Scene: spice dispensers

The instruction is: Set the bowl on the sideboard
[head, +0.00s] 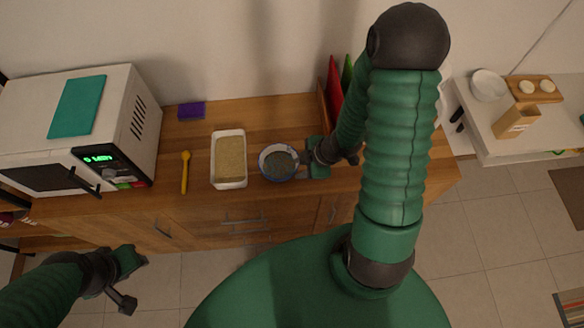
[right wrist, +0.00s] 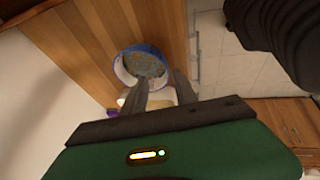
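A blue-rimmed bowl (head: 279,162) with dark grainy contents stands upright on the wooden cabinet top (head: 205,140). It also shows in the right wrist view (right wrist: 142,65). My right gripper (head: 304,160) is at the bowl's right side. In the right wrist view its fingers (right wrist: 160,80) are apart, one tip over the rim and the other just outside; contact cannot be told. My left gripper (head: 130,280) hangs in front of the cabinet, away from the bowl; its fingers are unclear. A white bowl (head: 489,85) stands on the white-topped counter (head: 490,140) at the right.
A white tray (head: 229,183) with tan contents and a yellow spoon (head: 185,172) lie left of the blue-rimmed bowl. A microwave (head: 125,130) fills the left end. Red and green upright items (head: 335,85) stand behind my right arm. A wooden board (head: 533,88) is beside the white bowl.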

